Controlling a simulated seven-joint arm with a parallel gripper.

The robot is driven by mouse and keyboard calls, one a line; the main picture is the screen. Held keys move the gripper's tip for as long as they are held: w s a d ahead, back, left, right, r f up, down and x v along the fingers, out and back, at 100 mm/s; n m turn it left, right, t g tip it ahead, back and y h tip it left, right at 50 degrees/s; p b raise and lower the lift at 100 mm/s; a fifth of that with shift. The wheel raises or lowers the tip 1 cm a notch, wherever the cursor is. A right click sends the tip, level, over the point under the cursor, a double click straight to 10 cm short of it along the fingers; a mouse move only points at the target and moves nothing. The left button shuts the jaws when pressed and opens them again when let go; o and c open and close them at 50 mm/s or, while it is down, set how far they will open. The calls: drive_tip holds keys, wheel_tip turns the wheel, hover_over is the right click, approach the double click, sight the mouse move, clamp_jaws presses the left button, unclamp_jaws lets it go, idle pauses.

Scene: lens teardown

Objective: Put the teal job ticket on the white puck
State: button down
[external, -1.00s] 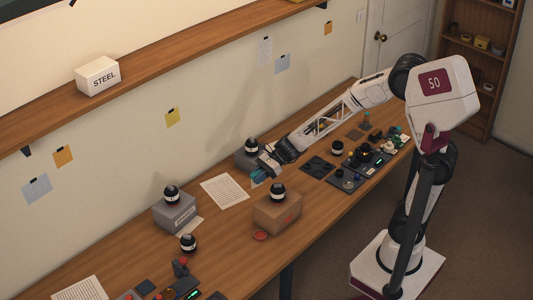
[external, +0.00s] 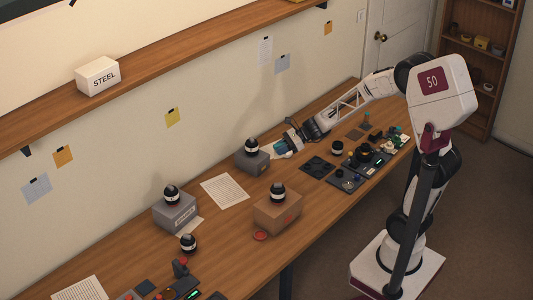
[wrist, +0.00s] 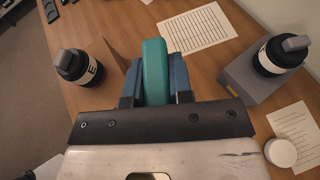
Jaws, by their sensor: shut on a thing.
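The teal job ticket (wrist: 155,70) is upright between the two blue fingers of my gripper (wrist: 154,78) in the wrist view. My gripper is shut on it and holds it above the table. In the external view my gripper (external: 285,147) is just right of the rear grey box, and the ticket is small and hard to make out there. The white puck (wrist: 280,152) lies at the lower right of the wrist view, beside a sheet of paper and apart from the ticket. I cannot make out the puck in the external view.
The rear grey box (external: 252,163) bears a black-and-white lens (external: 251,146). A brown box (external: 278,213) with another lens stands in front. A printed sheet (external: 225,190) lies left of them. Dark trays with parts (external: 345,180) lie to the right.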

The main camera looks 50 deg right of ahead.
drive_tip(key=s+d+m+t+h, duration=0.1)
drive_tip(key=d+m+t+h, duration=0.25)
drive_tip(key=d, duration=1.65)
wheel_tip(320, 180, down, 11)
drive_tip(key=y, duration=0.1)
drive_tip(key=shift+s+a, duration=0.15)
drive_tip(key=shift+a, duration=0.1)
drive_tip(key=w, duration=0.5)
drive_tip(key=w+d+f, duration=0.1)
drive_tip(key=w, duration=0.4)
drive_tip(key=w+d, duration=0.1)
drive_tip(key=w, duration=0.4)
drive_tip(key=shift+f, duration=0.25)
drive_tip(key=shift+w, duration=0.15)
drive_tip(key=shift+w+d, duration=0.1)
drive_tip(key=shift+w, duration=0.15)
drive_tip(key=shift+f, duration=1.8)
drive_tip(key=shift+f, duration=0.15)
